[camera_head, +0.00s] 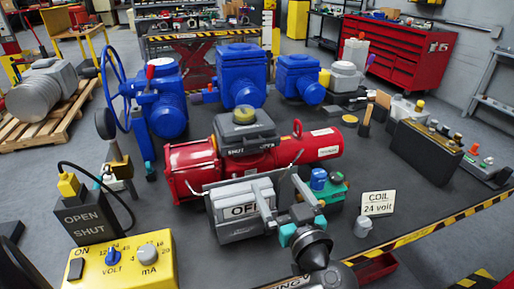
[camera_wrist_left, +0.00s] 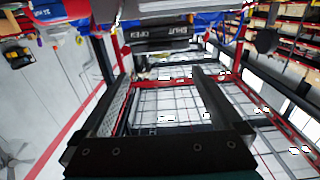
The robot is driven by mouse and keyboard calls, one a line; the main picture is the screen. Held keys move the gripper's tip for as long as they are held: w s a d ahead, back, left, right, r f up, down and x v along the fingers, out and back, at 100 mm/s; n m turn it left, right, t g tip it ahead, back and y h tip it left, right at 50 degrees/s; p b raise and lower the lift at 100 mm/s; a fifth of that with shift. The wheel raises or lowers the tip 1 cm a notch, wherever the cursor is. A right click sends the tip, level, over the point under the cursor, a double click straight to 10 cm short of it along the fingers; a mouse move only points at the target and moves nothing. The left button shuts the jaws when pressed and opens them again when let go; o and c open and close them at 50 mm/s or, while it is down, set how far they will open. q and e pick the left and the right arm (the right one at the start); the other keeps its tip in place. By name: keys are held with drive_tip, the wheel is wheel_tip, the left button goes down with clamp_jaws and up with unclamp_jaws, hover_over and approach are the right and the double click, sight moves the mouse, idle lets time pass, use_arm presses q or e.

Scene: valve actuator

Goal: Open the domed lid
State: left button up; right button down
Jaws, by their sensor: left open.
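A dark grey box marked SHUT and OPEN (camera_head: 246,141) sits on top of a red cylindrical actuator (camera_head: 195,168) on the dark table. A round, yellow-topped cap (camera_head: 243,116) is on the box; I cannot tell for sure that it is the domed lid. A grey OFF box (camera_head: 240,208) stands in front. My left gripper (camera_head: 278,184) is open, its fingers spread near the OFF box's right side, below the cap and apart from it. In the left wrist view, the gripper's dark fingers (camera_wrist_left: 158,66) are apart, with the SHUT/OPEN box (camera_wrist_left: 155,35) upside down beyond. My right gripper is not seen.
Blue actuators (camera_head: 240,75) stand behind. An OPEN/SHUT control box (camera_head: 88,218) and yellow meter box (camera_head: 120,263) stand at front left. A COIL 24 volt sign (camera_head: 378,203) and black battery-like box (camera_head: 427,150) are at right. Some table is bare around the sign.

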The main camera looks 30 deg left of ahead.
sight(255, 145)
use_arm(q)
drive_tip(key=x, duration=0.5)
drive_tip(key=p+x, duration=0.1)
drive_tip(key=x, duration=0.4)
drive_tip(key=p+x, duration=0.1)
drive_tip(key=x, duration=0.4)
drive_tip(key=shift+a+r, duration=0.1)
drive_tip(key=shift+r, duration=0.25)
clamp_jaws()
